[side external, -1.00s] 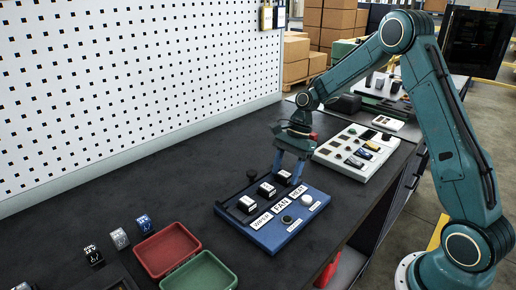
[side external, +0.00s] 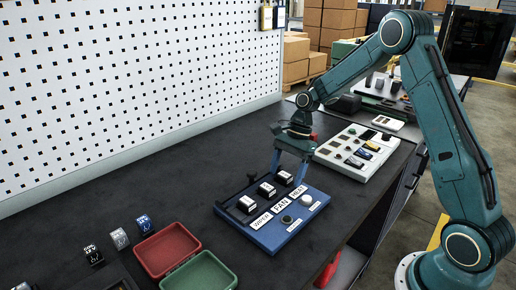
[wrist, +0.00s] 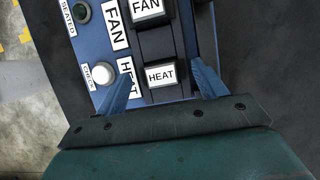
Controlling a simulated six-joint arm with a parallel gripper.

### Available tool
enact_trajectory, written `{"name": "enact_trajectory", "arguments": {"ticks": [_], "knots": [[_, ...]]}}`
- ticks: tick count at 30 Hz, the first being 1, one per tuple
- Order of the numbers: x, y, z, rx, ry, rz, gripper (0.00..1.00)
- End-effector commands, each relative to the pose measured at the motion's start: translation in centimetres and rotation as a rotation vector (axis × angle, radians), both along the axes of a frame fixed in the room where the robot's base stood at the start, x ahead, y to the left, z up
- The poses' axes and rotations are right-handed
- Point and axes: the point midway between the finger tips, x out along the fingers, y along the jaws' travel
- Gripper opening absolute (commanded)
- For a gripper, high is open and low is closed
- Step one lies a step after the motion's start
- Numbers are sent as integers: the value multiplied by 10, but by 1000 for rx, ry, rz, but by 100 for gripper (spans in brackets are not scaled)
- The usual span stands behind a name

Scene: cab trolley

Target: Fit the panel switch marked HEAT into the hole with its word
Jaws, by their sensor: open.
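The HEAT switch (wrist: 161,75), a black block with a white face reading HEAT, is on the blue panel (side external: 262,239), level with the HEAT label (wrist: 127,74). It also shows in the side view (side external: 285,177). My gripper (wrist: 163,82) is open, with one blue finger on each side of the switch and a visible gap at each. In the side view my gripper (side external: 287,171) is low at the panel's far end. I cannot tell how deep the switch sits; its lower body and any hole under it are hidden.
The FAN switch (wrist: 147,9) is close beside it, and another switch (side external: 246,204) is nearer the camera. A white knob marked CHECK (wrist: 102,73) is on the panel. A white tray of parts (side external: 344,164) lies beyond. Red (side external: 141,263) and green (side external: 213,255) trays stand in front.

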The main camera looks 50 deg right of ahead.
Motion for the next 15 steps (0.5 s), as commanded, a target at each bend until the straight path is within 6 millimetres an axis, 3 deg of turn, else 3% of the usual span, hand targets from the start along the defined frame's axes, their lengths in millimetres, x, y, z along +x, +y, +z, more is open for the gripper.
{"name": "enact_trajectory", "arguments": {"ticks": [8, 15], "knots": [[4, -4, 9, -3, -15, -3, 77], [4, -15, 34, -3, -16, -2, 77]]}}
